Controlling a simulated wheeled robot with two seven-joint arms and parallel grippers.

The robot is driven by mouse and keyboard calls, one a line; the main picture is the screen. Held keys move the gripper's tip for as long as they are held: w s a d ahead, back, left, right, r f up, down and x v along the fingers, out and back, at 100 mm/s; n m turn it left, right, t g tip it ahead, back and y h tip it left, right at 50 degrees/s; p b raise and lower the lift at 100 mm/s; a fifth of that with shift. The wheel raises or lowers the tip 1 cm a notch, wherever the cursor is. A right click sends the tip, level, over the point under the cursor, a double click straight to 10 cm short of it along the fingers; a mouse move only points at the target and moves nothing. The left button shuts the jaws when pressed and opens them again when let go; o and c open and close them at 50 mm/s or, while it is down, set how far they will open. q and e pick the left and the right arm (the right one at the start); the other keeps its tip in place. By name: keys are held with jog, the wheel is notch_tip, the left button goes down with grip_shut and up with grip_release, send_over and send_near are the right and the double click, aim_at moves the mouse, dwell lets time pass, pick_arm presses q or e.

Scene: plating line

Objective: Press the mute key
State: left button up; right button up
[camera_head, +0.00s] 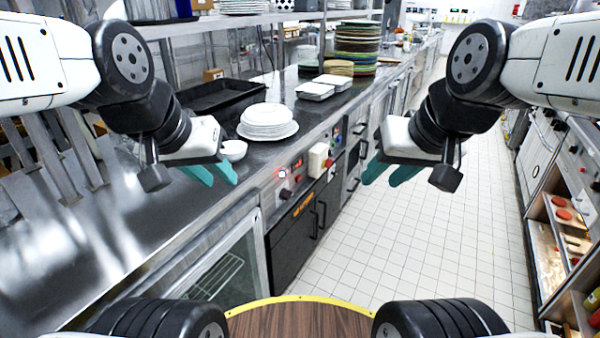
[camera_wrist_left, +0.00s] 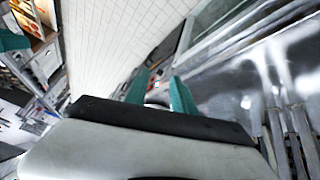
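A control panel (camera_head: 300,172) is set in the front of the steel counter, with small lights, dark knobs and buttons. A small lit white key with a red glow (camera_head: 283,174) is at its left part. A cream box (camera_head: 318,159) with a red button (camera_head: 329,163) beside it sticks out further right. Which one is the mute key I cannot tell; no label is readable. My left gripper (camera_head: 224,183) is open and empty, left of the lit key and apart from it; its teal fingers also show in the left wrist view (camera_wrist_left: 160,82). My right gripper (camera_head: 378,181) is open and empty, right of the panel.
A glass-fronted cabinet (camera_head: 225,265) is below. The tiled aisle (camera_head: 440,220) is clear. Shelves (camera_head: 550,260) line the right.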

pick_arm(q)
grip_shut()
dwell(1.4)
